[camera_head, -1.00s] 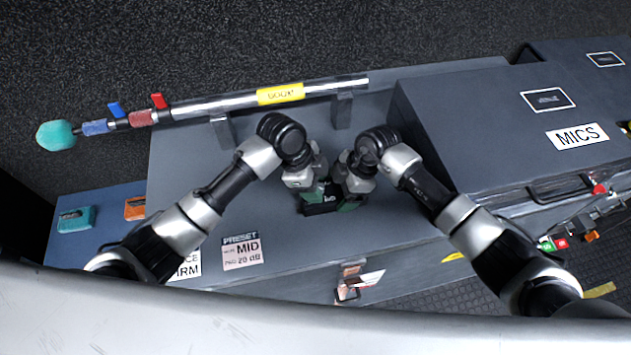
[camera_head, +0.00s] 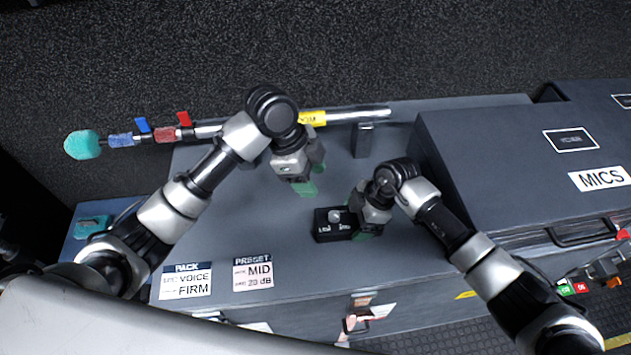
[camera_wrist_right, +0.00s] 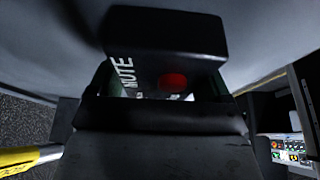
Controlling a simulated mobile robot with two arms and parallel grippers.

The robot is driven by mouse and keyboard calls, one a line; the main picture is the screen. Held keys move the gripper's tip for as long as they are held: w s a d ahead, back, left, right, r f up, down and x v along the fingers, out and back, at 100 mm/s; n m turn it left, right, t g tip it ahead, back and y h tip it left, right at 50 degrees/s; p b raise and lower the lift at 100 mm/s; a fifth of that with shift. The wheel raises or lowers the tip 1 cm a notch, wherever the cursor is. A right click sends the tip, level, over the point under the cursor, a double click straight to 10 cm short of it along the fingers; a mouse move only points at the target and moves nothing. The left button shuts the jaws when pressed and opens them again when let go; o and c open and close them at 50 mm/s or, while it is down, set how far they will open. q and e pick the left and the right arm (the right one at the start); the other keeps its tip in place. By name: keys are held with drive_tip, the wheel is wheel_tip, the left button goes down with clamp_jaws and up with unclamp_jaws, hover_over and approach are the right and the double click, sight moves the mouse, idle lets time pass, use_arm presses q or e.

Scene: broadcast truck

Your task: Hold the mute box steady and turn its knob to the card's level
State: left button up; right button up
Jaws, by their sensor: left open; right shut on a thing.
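The mute box (camera_head: 323,234) is a small black box with a light knob (camera_head: 336,216) on top, sitting on the grey case top in the head view. My right gripper (camera_head: 358,226) is shut on its right side. In the right wrist view the mute box (camera_wrist_right: 165,35) fills the upper middle, with "MUTE" lettering and a red spot. My left gripper (camera_head: 308,184) is open and empty, above and to the left of the box, apart from it. The preset card (camera_head: 253,273) reads MID, 20 dB. The knob's exact pointing is too small to tell.
A pack card (camera_head: 185,281) reading VOICE, FIRM lies left of the preset card. A boom pole (camera_head: 350,114) rests on supports along the back. The raised MICS case (camera_head: 500,170) stands at the right. The case top left of the box is clear.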

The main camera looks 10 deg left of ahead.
drive_tip(key=o, duration=1)
